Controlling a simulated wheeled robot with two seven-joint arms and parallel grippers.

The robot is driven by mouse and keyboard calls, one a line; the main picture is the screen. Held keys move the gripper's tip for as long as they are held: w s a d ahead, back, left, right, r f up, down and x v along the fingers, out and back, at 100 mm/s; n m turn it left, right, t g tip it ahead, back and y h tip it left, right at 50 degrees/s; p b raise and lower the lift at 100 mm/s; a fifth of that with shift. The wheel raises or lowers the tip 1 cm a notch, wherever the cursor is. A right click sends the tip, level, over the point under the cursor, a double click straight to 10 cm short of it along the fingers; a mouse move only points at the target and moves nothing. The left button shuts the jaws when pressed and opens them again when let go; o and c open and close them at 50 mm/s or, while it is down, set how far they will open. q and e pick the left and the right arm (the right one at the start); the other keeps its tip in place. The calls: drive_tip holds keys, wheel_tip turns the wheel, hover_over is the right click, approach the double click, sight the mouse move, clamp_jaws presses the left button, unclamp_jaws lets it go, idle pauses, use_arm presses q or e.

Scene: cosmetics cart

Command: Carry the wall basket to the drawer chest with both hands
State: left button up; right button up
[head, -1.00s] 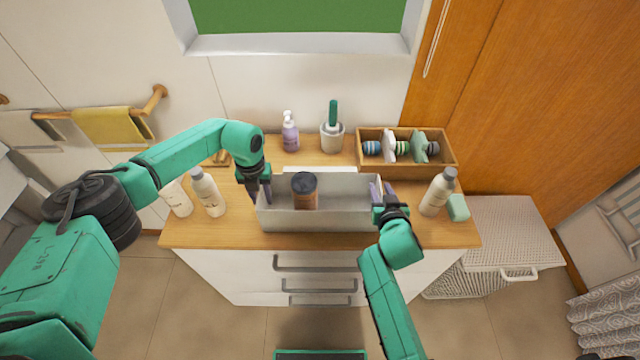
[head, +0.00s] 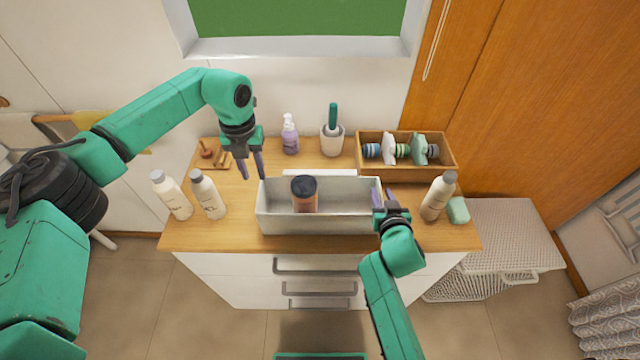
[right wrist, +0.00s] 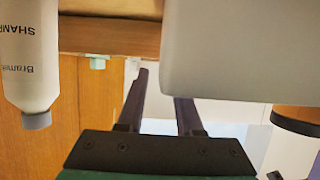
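The wall basket (head: 320,222), a long pale grey open bin, sits on the wooden top of the drawer chest (head: 235,265). A brown jar with a dark lid (head: 305,195) stands in it. My left gripper (head: 252,177) is raised near the basket's left end, apart from it, with its fingers spread and empty. My right gripper (head: 383,197) is at the basket's right end.
Two white bottles (head: 172,196) (head: 208,195) stand left of the basket. A pump bottle (head: 290,135), a brush cup (head: 332,140) and a wooden tray (head: 450,165) line the back.

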use_arm(q)
drive_tip(key=shift+s, duration=0.15)
use_arm(e)
drive_tip(key=v, duration=1.1)
drive_tip(key=shift+w, duration=0.1)
